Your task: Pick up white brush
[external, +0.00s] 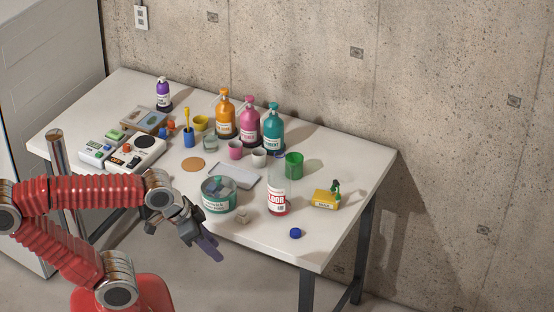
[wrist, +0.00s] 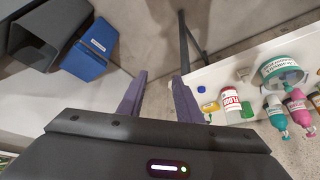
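I cannot clearly make out a white brush in either view. A yellow-handled tool (external: 187,120) stands in a blue cup (external: 189,138) on the white table (external: 345,165). A teal-labelled round tin (external: 218,205) near the front edge holds something bluish; it also shows in the wrist view (wrist: 284,68). My gripper (external: 197,236) hangs in front of the table's near edge, pointing down, apart from everything on it. In the wrist view, its two purple fingers (wrist: 159,80) are spread with nothing between them.
Orange (external: 225,122), pink (external: 249,128) and teal (external: 273,130) bottles stand towards the back. A red-labelled bottle (external: 276,200), green cup (external: 294,165), yellow sponge-like item (external: 323,199) and blue cap (external: 295,233) are to the right. In the wrist view, a blue bin (wrist: 88,52) is on the floor.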

